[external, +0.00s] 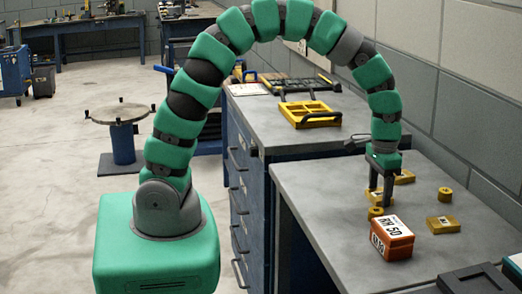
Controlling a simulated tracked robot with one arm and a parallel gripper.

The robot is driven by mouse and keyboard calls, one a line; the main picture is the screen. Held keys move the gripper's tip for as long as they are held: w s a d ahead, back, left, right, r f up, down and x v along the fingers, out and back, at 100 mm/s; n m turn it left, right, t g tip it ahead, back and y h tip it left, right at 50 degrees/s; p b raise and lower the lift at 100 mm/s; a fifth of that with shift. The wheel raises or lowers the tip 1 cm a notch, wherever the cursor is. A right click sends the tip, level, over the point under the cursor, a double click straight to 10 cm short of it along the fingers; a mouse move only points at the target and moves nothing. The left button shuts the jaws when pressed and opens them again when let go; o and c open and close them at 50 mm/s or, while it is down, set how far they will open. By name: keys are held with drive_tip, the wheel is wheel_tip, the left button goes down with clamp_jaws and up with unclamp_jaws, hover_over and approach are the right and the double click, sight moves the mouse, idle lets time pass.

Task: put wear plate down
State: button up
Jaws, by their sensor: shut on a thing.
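My gripper (379,199) points straight down over the grey bench top at the right. Its dark fingers are shut on a small yellow piece (375,196), which I take to be the wear plate. The fingers hide part of it. It is low over the bench, and I cannot tell whether it touches the surface. Another flat yellow block (443,224) lies on the bench to the right, and one more (404,177) lies behind the gripper.
A short yellow cylinder (376,212) is just in front of the fingertips, and another (445,194) stands to the right. An orange box (392,240) with a white label stands close in front. A black tray (478,279) is at the near right. Bare bench lies left of the gripper.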

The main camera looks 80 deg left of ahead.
drive_tip(key=o, duration=1.3)
wheel_tip(320, 180, up, 12)
drive_tip(key=p, duration=0.1)
drive_tip(key=shift+r, duration=0.2)
wheel_tip(320, 180, up, 11)
drive_tip(key=t+h, duration=0.1)
drive_tip(key=t, duration=0.3)
hover_over(379, 194)
drive_tip(key=w+a, duration=0.1)
drive_tip(key=w, duration=0.2)
drive_tip(key=s+a+r+t, duration=0.2)
drive_tip(key=r+t, duration=0.2)
drive_tip(key=r, duration=0.8)
drive_tip(key=s+a+r+t, duration=0.1)
drive_tip(key=s+r+t, duration=0.1)
drive_tip(key=r, duration=1)
drive_tip(key=shift+a+t, duration=0.4)
drive_tip(key=shift+t, duration=0.5)
drive_tip(key=s+r+t, duration=0.1)
drive_tip(key=r, duration=0.2)
drive_tip(key=s+a+r+t, duration=0.1)
drive_tip(key=s+r, duration=0.1)
drive_tip(key=r, duration=0.2)
drive_tip(key=s+r+t+y, duration=0.1)
drive_tip(key=s+r, duration=0.1)
drive_tip(key=r, duration=0.2)
drive_tip(key=shift+s+a+t, duration=0.2)
drive_tip(key=shift+s+t, duration=0.05)
drive_tip(key=shift+t, duration=0.05)
drive_tip(key=c, duration=0.3)
